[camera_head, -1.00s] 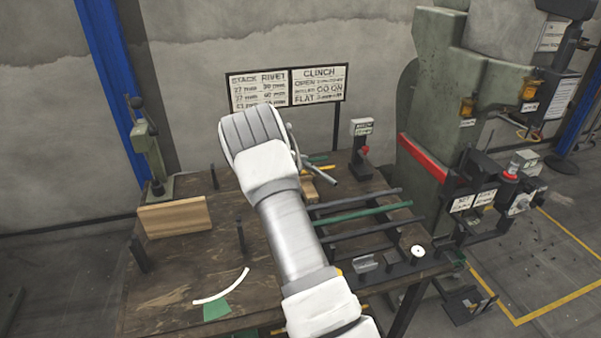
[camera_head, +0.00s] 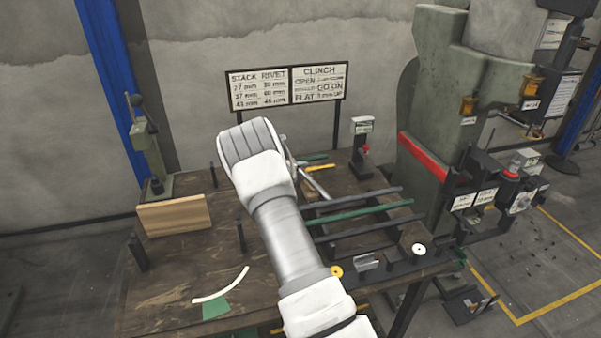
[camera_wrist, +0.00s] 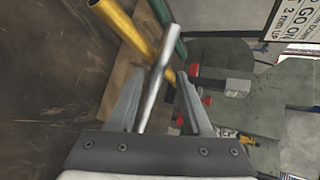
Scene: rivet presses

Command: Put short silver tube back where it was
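The short silver tube (camera_wrist: 160,72) runs between my two fingers in the wrist view, tilted, its near end close to my palm. My gripper (camera_wrist: 160,75) looks open, with a gap showing between the tube and the fingers. In the head view the silver tube (camera_head: 316,184) slants down to the right beside my wrist, over the back of the bench. My arm hides most of my gripper there. In the wrist view the tube's far end overlaps the yellow tube (camera_wrist: 122,24) and the green tube (camera_wrist: 163,15); contact cannot be told.
A wooden block (camera_wrist: 122,82) lies under the tubes. A dark rack with bars (camera_head: 365,212) stands to the right, and a small post with a red knob (camera_head: 363,150) behind. A wooden board (camera_head: 175,215) stands at left. The large green press (camera_head: 430,110) is at right.

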